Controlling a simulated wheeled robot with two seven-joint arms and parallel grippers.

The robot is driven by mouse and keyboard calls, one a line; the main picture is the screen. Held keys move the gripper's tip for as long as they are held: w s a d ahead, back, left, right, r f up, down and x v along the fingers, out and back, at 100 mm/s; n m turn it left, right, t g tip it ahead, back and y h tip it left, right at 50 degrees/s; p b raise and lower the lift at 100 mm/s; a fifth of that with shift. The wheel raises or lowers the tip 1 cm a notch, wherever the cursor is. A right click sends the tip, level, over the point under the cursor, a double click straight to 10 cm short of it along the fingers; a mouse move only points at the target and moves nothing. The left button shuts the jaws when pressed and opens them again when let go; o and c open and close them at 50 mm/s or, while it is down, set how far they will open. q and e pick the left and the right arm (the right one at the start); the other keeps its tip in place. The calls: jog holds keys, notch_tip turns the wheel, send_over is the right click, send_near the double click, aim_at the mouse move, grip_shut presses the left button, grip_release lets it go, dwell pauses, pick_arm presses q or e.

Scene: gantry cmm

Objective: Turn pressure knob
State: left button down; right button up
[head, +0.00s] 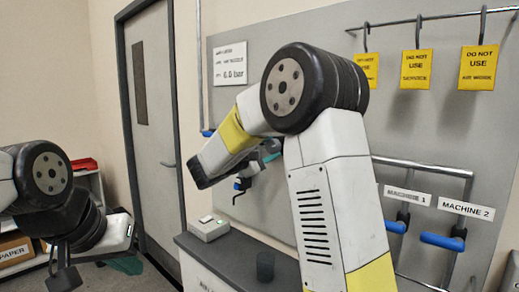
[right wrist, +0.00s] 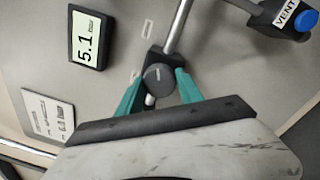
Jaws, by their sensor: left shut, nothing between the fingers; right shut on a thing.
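The dark round pressure knob (right wrist: 158,76) sits on a pipe fitting in the right wrist view, with a pale pointer mark on its face. My right gripper (right wrist: 159,90) has its teal fingers on either side of the knob and is shut on it. In the head view my right gripper (head: 270,150) is at the panel, and my arm hides most of the knob there. A digital display (right wrist: 87,38) beside the knob reads 5.1. My left gripper (head: 127,265) is at the lower left, away from the panel, shut and empty.
A white sign (head: 230,64) on the panel shows 6.0 bar. A blue-ended vent valve (right wrist: 306,20) is near the knob. Yellow "do not use" tags (head: 416,68) hang at the upper right. Blue-handled valves (head: 442,241) are at the lower right. A grey box (head: 209,229) sits on the counter.

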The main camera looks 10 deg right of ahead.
jog(key=shift+m, duration=2.3)
jog(key=shift+f, duration=0.1)
jog(key=o, duration=1.4)
jog(key=shift+a, duration=0.15)
jog(key=v, duration=0.7)
jog(key=shift+s+a, duration=0.2)
jog(key=shift+a, duration=0.1)
jog(key=shift+d, duration=0.1)
